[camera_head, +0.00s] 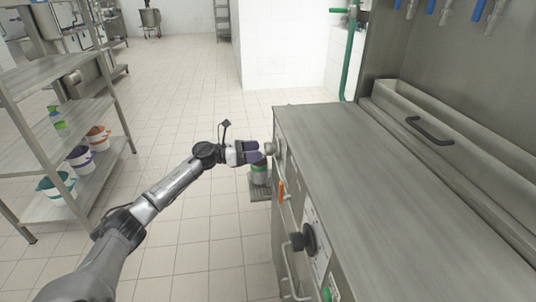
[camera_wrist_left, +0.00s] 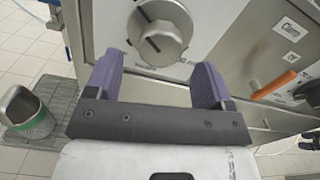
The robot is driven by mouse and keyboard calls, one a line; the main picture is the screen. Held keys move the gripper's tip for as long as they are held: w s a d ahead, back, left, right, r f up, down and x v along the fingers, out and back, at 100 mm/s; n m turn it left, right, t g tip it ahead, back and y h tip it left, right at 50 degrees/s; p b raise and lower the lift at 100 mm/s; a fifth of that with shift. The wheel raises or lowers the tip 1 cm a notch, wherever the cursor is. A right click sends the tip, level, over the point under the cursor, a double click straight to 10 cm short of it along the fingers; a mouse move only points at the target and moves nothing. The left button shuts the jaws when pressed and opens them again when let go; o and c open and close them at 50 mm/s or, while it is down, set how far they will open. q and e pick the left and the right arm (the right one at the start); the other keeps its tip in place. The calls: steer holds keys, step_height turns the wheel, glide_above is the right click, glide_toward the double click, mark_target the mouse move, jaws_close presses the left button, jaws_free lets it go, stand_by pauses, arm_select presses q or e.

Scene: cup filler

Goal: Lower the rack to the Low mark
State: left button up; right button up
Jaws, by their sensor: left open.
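A round grey knob (camera_wrist_left: 160,34) with a dark pointer line sits on the machine's front panel; small lettering around it is too blurred to read. It shows in the head view (camera_head: 270,148) at the machine's far front corner. My left gripper (camera_head: 262,152) is at this knob. In the left wrist view its purple fingers (camera_wrist_left: 158,76) are open, apart, one to each side just below the knob, with nothing between them. The rack (camera_head: 259,195) is a grey ribbed platform low beside the machine. A metal cup with a green band (camera_wrist_left: 28,112) stands on it.
An orange lever (camera_head: 281,191), a "Clamp" label (camera_wrist_left: 288,29) and a large black knob (camera_head: 309,240) are on the same front. A shelf (camera_head: 70,120) with buckets stands at left. The tiled floor between is clear.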

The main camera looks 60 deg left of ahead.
mark_target(268, 150)
arm_select(q)
steer(key=shift+b+x, duration=0.55)
steer(key=shift+x, duration=1.7)
steer(key=shift+w+d, duration=0.1)
